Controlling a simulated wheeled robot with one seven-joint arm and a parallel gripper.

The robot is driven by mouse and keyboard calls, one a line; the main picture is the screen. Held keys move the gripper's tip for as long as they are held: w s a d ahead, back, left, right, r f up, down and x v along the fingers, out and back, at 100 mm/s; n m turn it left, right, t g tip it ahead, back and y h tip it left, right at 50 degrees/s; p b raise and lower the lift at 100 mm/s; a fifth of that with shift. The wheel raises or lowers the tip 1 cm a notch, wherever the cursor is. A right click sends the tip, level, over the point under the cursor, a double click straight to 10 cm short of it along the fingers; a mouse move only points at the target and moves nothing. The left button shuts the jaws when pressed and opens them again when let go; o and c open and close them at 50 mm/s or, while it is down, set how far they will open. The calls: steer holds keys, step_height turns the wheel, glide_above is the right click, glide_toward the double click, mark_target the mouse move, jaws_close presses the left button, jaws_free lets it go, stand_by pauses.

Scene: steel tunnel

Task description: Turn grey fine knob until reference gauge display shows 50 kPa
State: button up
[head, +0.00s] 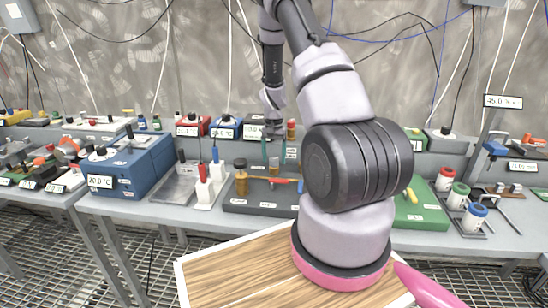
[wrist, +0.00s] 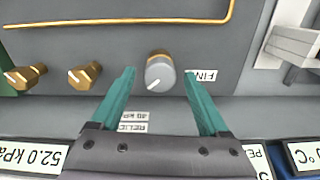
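The grey fine knob (wrist: 160,74) is in the wrist view, a round grey cap with a white pointer line and a brass collar. My gripper (wrist: 159,74) has two teal fingers spread to either side of the knob, with visible gaps. A partly hidden label (wrist: 202,76) beside the knob reads "FIN". A display (wrist: 38,158) at lower left reads 52.0 kPa; I cannot tell whether it is the reference gauge. In the head view my gripper (head: 273,153) points down over the dark grey panel (head: 262,209); the knob cannot be made out there.
Two brass knobs (wrist: 86,75) and a brass tube (wrist: 120,22) are on the panel in the wrist view. In the head view a red handle (head: 283,180) is near my gripper.

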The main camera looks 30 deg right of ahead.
mark_target(274, 159)
step_height(274, 159, up, 11)
stand_by(0.5)
steer(key=shift+f, duration=0.1)
